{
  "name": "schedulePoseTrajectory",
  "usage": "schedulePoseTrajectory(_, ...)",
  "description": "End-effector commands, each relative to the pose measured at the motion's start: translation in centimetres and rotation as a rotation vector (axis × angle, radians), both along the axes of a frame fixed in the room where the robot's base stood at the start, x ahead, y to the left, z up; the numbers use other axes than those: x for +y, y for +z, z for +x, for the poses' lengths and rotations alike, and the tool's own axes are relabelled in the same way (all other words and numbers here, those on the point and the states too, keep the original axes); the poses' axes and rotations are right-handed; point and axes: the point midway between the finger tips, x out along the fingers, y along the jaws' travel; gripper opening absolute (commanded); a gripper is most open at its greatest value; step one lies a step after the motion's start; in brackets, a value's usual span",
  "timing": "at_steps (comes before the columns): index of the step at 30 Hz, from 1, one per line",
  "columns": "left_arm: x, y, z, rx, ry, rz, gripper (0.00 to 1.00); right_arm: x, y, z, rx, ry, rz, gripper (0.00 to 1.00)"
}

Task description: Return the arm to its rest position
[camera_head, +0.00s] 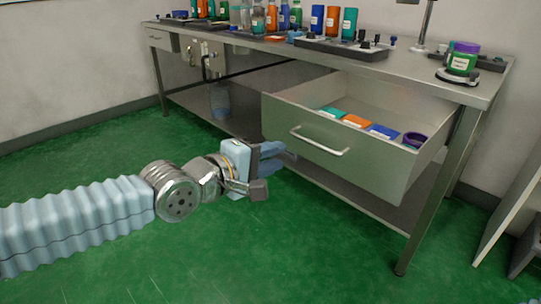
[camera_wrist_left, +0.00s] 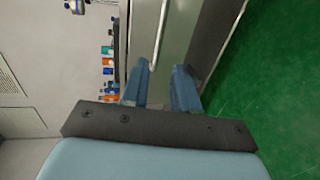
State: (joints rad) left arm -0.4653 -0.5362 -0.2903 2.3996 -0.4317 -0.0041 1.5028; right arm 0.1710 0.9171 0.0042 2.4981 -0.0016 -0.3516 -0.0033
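My left arm (camera_head: 80,225) comes in from the left, low over the green floor. Its gripper (camera_head: 278,157) is in front of the drawer, left of the drawer handle (camera_head: 320,142). In the left wrist view the two blue fingers (camera_wrist_left: 160,88) stand apart with nothing between them. The handle (camera_wrist_left: 160,35) shows beyond the fingertips there, and the gripper looks clear of it. My right gripper is not in view.
The drawer (camera_head: 350,165) stands pulled out and holds teal, orange and blue (camera_head: 384,131) flat items and a purple ring (camera_head: 414,141). Bottles and a green jar (camera_head: 462,62) stand on the metal bench (camera_head: 400,66). The floor (camera_head: 300,255) around my arm is clear.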

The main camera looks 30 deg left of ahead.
Motion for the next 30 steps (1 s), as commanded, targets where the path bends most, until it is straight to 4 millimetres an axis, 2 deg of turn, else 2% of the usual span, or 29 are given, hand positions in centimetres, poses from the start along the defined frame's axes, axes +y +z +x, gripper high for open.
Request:
schedulePoseTrajectory(16,0.0,-0.1,-0.2,0.004,-0.002,0.004,0.29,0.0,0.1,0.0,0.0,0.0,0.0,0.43)
schedulePoseTrajectory(20,-1.1,-2.0,1.2,0.049,-0.02,0.092,0.29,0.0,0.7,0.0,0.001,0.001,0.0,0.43)
schedulePoseTrajectory(23,-2.8,-6.3,3.3,0.13,-0.068,0.243,0.29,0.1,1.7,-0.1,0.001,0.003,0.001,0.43)
schedulePoseTrajectory(26,-4.4,-12.8,4.9,0.238,-0.154,0.423,0.29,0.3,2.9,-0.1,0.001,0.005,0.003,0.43)
schedulePoseTrajectory(27,-4.9,-15.7,5.1,0.283,-0.198,0.489,0.29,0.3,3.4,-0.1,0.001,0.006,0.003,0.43)
schedulePoseTrajectory(29,-5.5,-20.2,4.9,0.35,-0.272,0.577,0.29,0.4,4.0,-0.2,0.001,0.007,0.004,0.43)
schedulePoseTrajectory(30,-5.9,-23.2,4.5,0.393,-0.326,0.629,0.29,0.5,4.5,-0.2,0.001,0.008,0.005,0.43)
